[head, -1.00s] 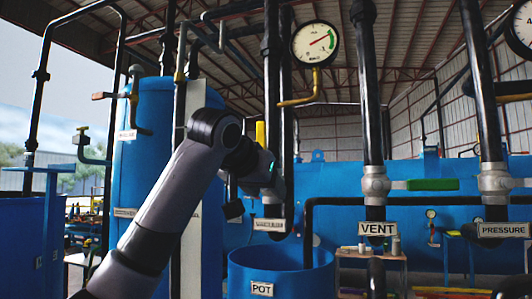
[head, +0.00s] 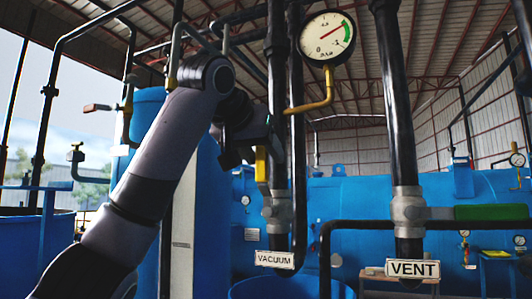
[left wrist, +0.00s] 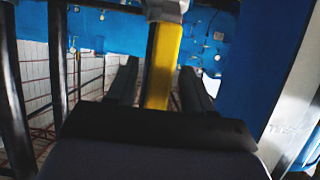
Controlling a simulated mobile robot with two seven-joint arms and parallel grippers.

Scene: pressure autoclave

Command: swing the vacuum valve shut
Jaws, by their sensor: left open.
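The vacuum valve (head: 278,209) sits on a dark vertical pipe above the VACUUM label (head: 275,260). Its yellow handle (head: 261,165) points upright, along the pipe. My left gripper (head: 248,152) is at the handle, partly hidden by my own wrist in the head view. In the left wrist view the yellow handle (left wrist: 163,65) runs between the two dark fingers of the open left gripper (left wrist: 159,78). Gaps show on both sides of the handle there. My right gripper is not in view.
The vent valve (head: 408,210) with a green handle (head: 490,212) stands to the right, above a VENT label (head: 412,269). A gauge (head: 328,38) on a yellow pipe (head: 313,104) is above the vacuum valve. A blue tank (head: 150,110) stands behind my arm.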

